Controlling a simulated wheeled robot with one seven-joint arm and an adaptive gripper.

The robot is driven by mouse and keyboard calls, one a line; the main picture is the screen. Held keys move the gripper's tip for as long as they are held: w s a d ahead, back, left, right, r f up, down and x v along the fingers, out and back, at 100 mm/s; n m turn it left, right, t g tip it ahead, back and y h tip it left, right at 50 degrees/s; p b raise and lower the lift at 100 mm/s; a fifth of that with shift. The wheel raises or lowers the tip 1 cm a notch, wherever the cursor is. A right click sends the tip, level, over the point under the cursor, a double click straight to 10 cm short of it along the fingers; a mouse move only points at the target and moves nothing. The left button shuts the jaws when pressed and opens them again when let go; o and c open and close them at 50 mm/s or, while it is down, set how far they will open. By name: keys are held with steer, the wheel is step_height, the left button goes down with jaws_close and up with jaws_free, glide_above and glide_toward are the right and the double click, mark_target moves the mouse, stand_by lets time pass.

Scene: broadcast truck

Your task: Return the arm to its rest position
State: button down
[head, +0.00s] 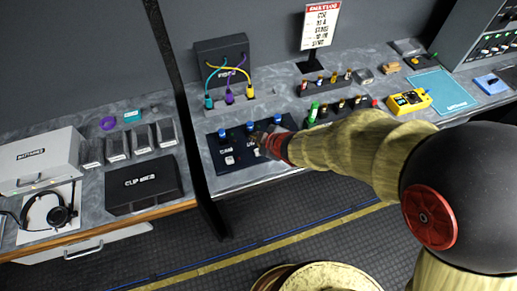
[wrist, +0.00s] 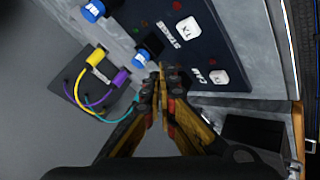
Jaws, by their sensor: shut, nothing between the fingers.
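My arm reaches in from the right in the head view, and my gripper (head: 262,142) is over the dark control panel (head: 229,172) on the bench. In the wrist view my gripper (wrist: 162,72) has its fingertips together and empty, over the panel's edge. The panel (wrist: 205,42) carries blue knobs, one blue knob (wrist: 141,56) close beside the fingertips, and white buttons such as the one marked CAM (wrist: 218,77). In the head view my gripper hides part of the panel's right side. I cannot tell whether the fingertips touch the panel.
A patch box (head: 224,60) with coloured cables stands behind the panel. Racks of small bottle-like items and a yellow meter (head: 408,101) lie to the right. A dark post (head: 172,90) rises at the left, beside a black CLIP case (head: 144,185). The floor in front is clear.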

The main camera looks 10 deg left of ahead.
steer(key=shift+d+f, duration=0.1)
stand_by(0.3)
steer(key=d+f+m+h, duration=0.1)
steer(key=d, duration=0.1)
steer(key=s+d+f+h, duration=0.1)
steer(key=d+f, duration=0.1)
steer(key=shift+s+m+g, duration=0.15)
steer(key=shift+m+g, duration=0.25)
steer(key=shift+m+g+h, duration=0.3)
steer(key=shift+m+h, duration=0.5)
steer(key=d, duration=0.1)
steer(key=s+d, duration=0.1)
steer(key=d, duration=0.1)
steer(key=shift+s+d+f, duration=0.3)
steer(key=shift+s+f, duration=0.05)
steer(key=shift+f, duration=0.05)
steer(key=s+d+r+m+h, duration=0.1)
steer(key=s+d+r+m, duration=0.6)
steer(key=d+r, duration=0.5)
steer(key=s+d+r+m+h, duration=0.1)
steer(key=s+d+r+m, duration=0.6)
steer(key=s+d+r, duration=0.3)
steer(key=shift+s+d+r+h, duration=0.3)
steer(key=shift+d+r, duration=0.6)
steer(key=shift+r, duration=0.5)
